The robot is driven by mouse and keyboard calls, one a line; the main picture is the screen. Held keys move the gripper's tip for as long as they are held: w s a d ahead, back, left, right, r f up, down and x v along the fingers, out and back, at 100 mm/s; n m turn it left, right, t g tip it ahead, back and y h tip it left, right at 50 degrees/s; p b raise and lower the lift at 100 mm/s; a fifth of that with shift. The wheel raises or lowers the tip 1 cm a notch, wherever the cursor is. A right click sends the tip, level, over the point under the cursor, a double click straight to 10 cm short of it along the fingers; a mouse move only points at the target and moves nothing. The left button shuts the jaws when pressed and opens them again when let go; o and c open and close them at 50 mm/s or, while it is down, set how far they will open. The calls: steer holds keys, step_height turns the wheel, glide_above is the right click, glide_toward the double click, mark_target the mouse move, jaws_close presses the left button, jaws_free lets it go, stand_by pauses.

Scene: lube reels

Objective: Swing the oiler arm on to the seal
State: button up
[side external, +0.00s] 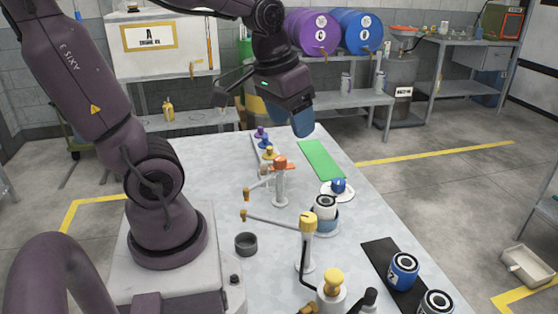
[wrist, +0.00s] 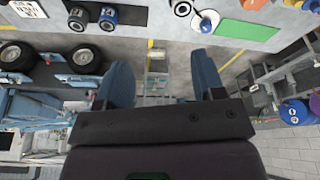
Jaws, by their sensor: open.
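My gripper (side external: 300,118) is open and empty, high above the far end of the table; its two blue fingers are spread apart in the wrist view (wrist: 163,78). One oiler post has a yellow top (side external: 308,222), and a thin arm (side external: 275,219) reaches left from it to a brass tip. Behind it stands an orange-topped post (side external: 280,165), also with an arm reaching left. A white-topped can (side external: 326,205) sits in a blue holder to the right of the yellow-topped post, its top showing a dark ring. No oiler arm lies over that can. I cannot tell the seal itself clearly.
A green mat (side external: 320,160) and a white disc with a blue knob (side external: 338,187) lie behind.

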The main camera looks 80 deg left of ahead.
steer(key=w+a+f+n+g, duration=0.25)
steer(key=a+n, duration=0.25)
steer(key=a, duration=0.3)
steer(key=n, duration=1.3)
glide_toward(280, 158)
steer(key=shift+g+h, duration=0.35)
steer(key=shift+h, duration=0.05)
steer(key=f, duration=1)
steer(key=shift+w+a+f, duration=0.1)
steer(key=shift+w+a, duration=0.2)
steer(key=shift+a, duration=0.05)
jaws_close()
